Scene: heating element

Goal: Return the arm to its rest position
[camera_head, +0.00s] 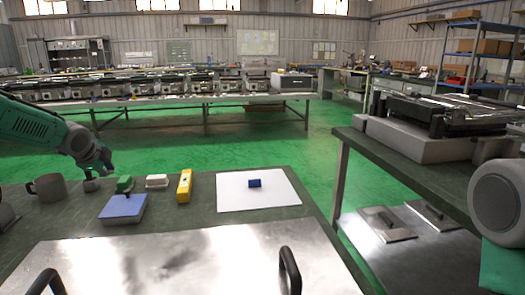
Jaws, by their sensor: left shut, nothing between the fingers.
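My left arm, teal with a grey wrist, comes in from the left edge. My left gripper (104,170) is shut and empty, above the far left part of the green-topped table (215,228). It hangs just over a small grey object (91,185), and I cannot tell whether they touch. A dark grey mug (48,187) stands to its left and a green block (124,184) to its right. A small blue block (254,183) lies on a white sheet (280,190), well apart from the gripper. My right gripper is out of view.
Near the gripper are a white block (157,181), a yellow bar (184,187) and a blue-topped block (123,208). A metal plate with black handles (289,270) fills the front. A side bench (400,163) with grey equipment (430,139) stands at right. Green floor lies behind.

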